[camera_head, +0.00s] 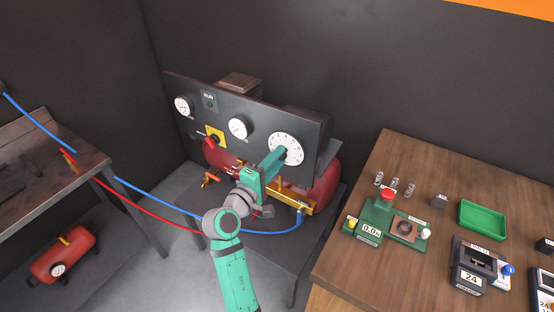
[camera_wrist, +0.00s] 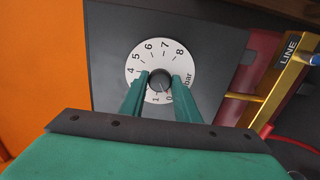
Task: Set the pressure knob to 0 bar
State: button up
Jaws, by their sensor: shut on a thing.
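The pressure knob (camera_wrist: 159,78) is a small dark round knob at the centre of a white dial (camera_wrist: 144,58) marked in bar. The dial also shows at the right end of the dark panel in the head view (camera_head: 290,139). My gripper (camera_wrist: 160,80) is shut on the knob, with one green finger on each side. In the head view my gripper (camera_head: 277,157) reaches the lower left of the dial and hides part of it. A thin pale mark on the knob appears to point near 0, but it is too small to read exactly. The fingers hide some low numbers.
The panel (camera_head: 262,112) also bears two gauges (camera_head: 183,106) (camera_head: 238,127) and a red switch (camera_head: 212,140) on yellow. A red tank (camera_head: 325,185) and brass manifold (camera_head: 293,197) sit close below the dial. A wooden bench (camera_head: 345,262) stands right.

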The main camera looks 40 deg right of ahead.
jog(key=shift+f, duration=0.1)
jog(key=o, duration=1)
jog(key=shift+o, duration=0.2)
jog(key=shift+a, duration=0.1)
jog(key=v, duration=1)
jog(key=shift+s+a, duration=0.2)
jog(key=shift+a, duration=0.1)
